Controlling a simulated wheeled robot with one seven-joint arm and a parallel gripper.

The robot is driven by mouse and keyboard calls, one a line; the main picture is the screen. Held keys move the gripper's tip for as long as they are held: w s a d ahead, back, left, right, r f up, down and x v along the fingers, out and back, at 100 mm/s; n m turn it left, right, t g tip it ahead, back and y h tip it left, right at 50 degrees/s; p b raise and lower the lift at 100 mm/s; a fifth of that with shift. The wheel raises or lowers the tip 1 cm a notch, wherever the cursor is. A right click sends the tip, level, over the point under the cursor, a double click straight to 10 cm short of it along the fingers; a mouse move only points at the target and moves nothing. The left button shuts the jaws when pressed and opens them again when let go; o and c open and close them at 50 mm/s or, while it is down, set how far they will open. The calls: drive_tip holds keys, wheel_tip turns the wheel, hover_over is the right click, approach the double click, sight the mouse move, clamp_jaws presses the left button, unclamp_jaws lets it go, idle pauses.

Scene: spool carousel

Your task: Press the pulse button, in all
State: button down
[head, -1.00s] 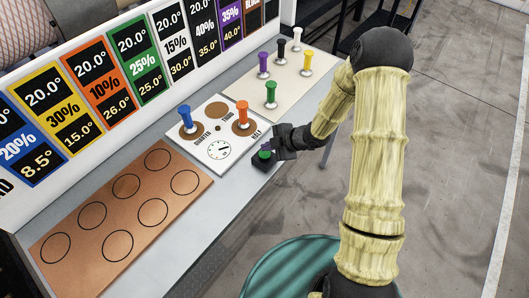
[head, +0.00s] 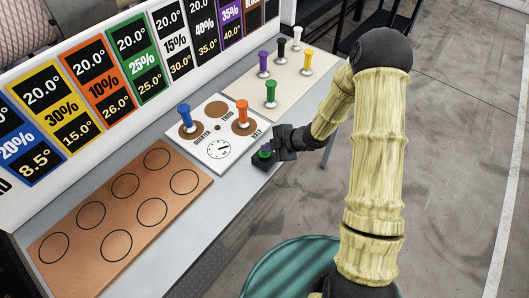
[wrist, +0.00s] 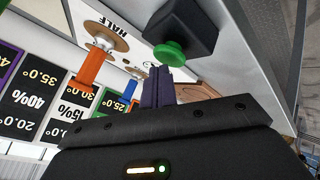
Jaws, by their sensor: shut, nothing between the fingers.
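The pulse button is a green mushroom cap (head: 264,154) on a small black box at the counter's front edge. In the wrist view the green cap (wrist: 169,53) sticks out from the black box (wrist: 188,22). My gripper (head: 275,150) is right beside the cap, on its right in the head view. Its fingers (wrist: 159,72) are shut and empty, with the tips close to the cap in the wrist view. I cannot tell whether they touch it or whether the cap is pressed in.
A white carousel plate (head: 207,165) with a dial holds a blue spool (head: 186,117) and an orange spool (head: 242,113). A beige board (head: 262,110) behind holds several spools. A copper board (head: 78,248) with empty circles lies front left. A sign panel (head: 90,75) runs along the back.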

sight(268, 153)
drive_tip(key=shift+f+b, duration=0.5)
idle(0.8)
drive_tip(key=shift+r+p, duration=0.85)
drive_tip(key=shift+r, duration=0.1)
wheel_tip(268, 153, up, 5)
drive_tip(key=p, duration=0.4)
idle(0.9)
